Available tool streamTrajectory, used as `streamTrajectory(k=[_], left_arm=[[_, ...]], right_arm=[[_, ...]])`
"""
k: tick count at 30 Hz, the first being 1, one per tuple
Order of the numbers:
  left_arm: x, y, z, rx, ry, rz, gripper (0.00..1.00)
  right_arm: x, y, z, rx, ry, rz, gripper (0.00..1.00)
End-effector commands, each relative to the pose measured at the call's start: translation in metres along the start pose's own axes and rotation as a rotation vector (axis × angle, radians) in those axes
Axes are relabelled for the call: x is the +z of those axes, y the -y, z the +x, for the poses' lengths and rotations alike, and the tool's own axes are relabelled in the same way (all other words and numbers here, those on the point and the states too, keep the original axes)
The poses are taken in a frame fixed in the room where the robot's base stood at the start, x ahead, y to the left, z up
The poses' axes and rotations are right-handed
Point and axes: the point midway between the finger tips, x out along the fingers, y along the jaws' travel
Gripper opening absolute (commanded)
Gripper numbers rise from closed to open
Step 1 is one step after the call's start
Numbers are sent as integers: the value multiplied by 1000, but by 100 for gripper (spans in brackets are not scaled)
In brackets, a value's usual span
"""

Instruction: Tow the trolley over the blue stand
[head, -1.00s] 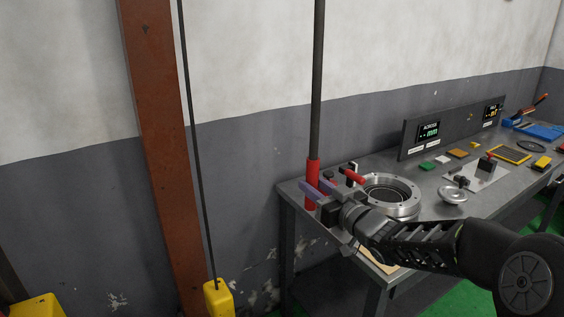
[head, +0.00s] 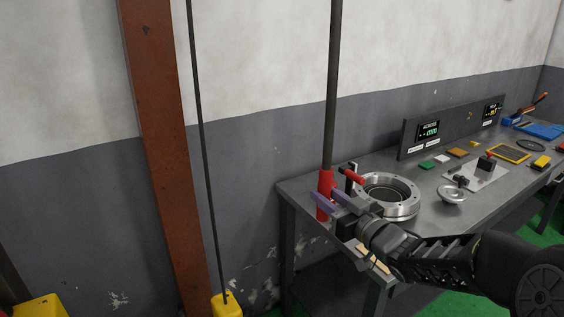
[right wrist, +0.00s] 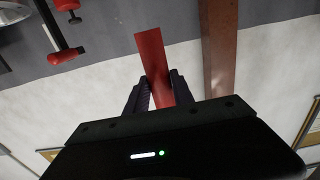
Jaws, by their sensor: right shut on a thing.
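My right gripper (head: 331,199) is shut on the red grip (head: 325,181) at the lower end of a dark upright pole (head: 333,80). The pole runs up out of the head view; whatever it hangs from is hidden above. In the right wrist view the red grip (right wrist: 152,58) stands between the two dark fingers of the gripper (right wrist: 156,90). No trolley body shows. A blue thing (head: 543,130) lies at the far right of the bench; I cannot tell whether it is the blue stand. My left gripper is not in view.
A grey bench (head: 300,187) holds a round metal flange (head: 412,209) beside my gripper, a red-handled clamp (head: 352,174), a handwheel (head: 452,194) and a display panel (head: 413,150). A yellow box (head: 228,305) hangs on a cable left of the bench. A rusty column (head: 160,150) stands farther left.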

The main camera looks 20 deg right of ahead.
Motion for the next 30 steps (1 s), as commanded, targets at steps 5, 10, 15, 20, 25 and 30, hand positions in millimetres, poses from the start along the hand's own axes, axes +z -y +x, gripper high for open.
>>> streamTrajectory(k=[5,10,15,20,25,30], left_arm=[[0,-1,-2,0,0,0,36],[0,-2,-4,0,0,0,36],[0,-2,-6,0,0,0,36],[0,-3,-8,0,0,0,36],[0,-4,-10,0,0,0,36],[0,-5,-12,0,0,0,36]], right_arm=[[1,-1,-10,3,4,0,0],[1,-1,-18,3,4,1,0],[1,-1,-27,3,4,1,0],[1,-1,-35,3,4,0,0],[1,-1,-44,3,3,0,0],[1,0,-52,2,4,1,0]])
